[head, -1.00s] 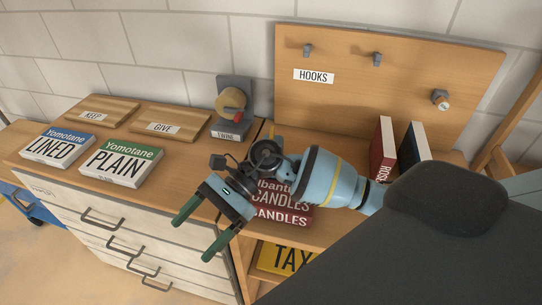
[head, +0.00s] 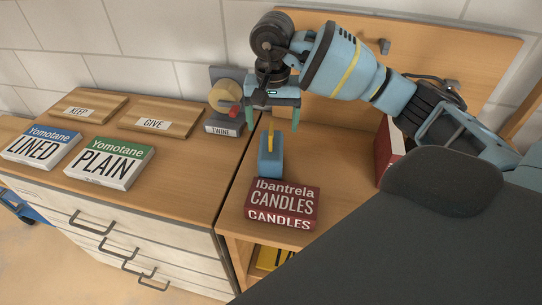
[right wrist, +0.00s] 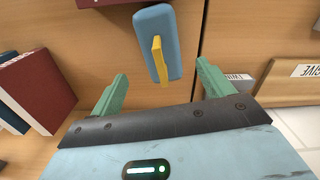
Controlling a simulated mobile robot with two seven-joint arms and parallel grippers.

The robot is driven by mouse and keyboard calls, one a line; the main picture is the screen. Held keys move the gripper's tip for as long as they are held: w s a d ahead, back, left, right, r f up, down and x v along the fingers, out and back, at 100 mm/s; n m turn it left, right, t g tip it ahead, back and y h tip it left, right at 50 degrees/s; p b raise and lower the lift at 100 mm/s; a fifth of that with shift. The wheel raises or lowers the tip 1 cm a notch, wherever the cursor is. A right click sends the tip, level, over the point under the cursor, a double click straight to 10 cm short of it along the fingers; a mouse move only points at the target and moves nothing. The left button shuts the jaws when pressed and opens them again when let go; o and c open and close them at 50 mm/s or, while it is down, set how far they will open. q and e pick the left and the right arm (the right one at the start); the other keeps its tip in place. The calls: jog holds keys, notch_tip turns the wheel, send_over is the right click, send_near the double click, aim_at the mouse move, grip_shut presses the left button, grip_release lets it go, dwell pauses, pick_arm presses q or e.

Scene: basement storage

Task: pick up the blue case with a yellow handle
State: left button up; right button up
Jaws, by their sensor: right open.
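The blue case (head: 270,160) stands on the wooden surface behind the candles box, with its yellow handle (head: 270,137) upright on top. My right gripper (head: 272,121) is above the case, pointing down, its green fingers apart. In the right wrist view the case (right wrist: 156,35) and its yellow handle (right wrist: 159,62) show just ahead of the open fingers, roughly between them; nothing is held. My left gripper is not in view.
The dark red candles box (head: 283,203) lies just in front of the case. A twine holder (head: 224,104) stands to the left. A dark red book (head: 388,150) stands to the right. The hooks board (head: 330,107) rises behind.

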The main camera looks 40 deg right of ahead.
aim_at(271, 144)
jog(key=shift+f, duration=0.55)
jog(key=shift+w+f, duration=0.1)
jog(key=shift+f, duration=0.4)
jog(key=shift+a+f, duration=0.1)
jog(key=shift+f, duration=0.3)
jog(key=shift+s+a+f+p, duration=0.15)
jog(key=shift+f+p, duration=0.1)
jog(key=shift+f, duration=0.85)
jog(key=shift+s+a+f+p, duration=0.1)
jog(key=shift+f+p, duration=0.15)
jog(key=shift+f, duration=0.8)
jog(key=c, duration=1.2)
jog(key=shift+c, duration=0.2)
jog(key=shift+r, duration=0.1)
notch_tip(271, 144, up, 10)
jog(key=shift+f+b, duration=0.1)
jog(key=shift+b, duration=0.2)
